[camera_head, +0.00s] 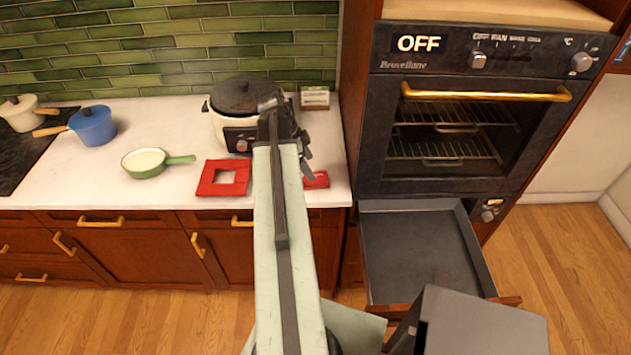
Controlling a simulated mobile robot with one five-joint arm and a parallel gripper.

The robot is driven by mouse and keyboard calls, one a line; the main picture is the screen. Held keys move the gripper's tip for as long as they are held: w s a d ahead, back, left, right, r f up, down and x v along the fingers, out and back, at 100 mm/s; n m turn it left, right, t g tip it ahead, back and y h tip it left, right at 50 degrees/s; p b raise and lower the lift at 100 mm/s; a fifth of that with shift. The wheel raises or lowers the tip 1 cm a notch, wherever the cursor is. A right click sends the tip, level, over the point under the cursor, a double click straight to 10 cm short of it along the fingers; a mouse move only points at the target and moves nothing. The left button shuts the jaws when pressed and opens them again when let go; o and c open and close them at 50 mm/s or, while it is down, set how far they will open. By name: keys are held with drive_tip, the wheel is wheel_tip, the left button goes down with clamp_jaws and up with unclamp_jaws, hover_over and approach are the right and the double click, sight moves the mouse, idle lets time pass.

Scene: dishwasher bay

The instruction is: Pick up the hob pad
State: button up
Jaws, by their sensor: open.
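A flat red square pad (207,188) with a pale square centre lies on the white counter, left of my arm. A smaller red piece (318,181) lies on the counter right of my arm, partly hidden behind it. I cannot tell for certain which of the two is the hob pad. My gripper (307,167) is above the counter in front of the rice cooker, close to the smaller red piece. It is open, and I see nothing held in it. My arm blocks part of the view there.
A white cooker with a dark lid (238,97) stands behind the pads. A green pan (146,163), a blue pot (93,126) and a cream pot (20,113) are to the left. A small box (315,98) stands at the back. An open drawer (415,250) juts out below the oven (475,150).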

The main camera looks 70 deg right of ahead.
sight(316, 175)
drive_tip(key=b+x, duration=0.6)
drive_tip(key=x, duration=0.1)
drive_tip(key=shift+f, duration=0.25)
drive_tip(key=shift+r, duration=0.2)
drive_tip(key=c, duration=1.5)
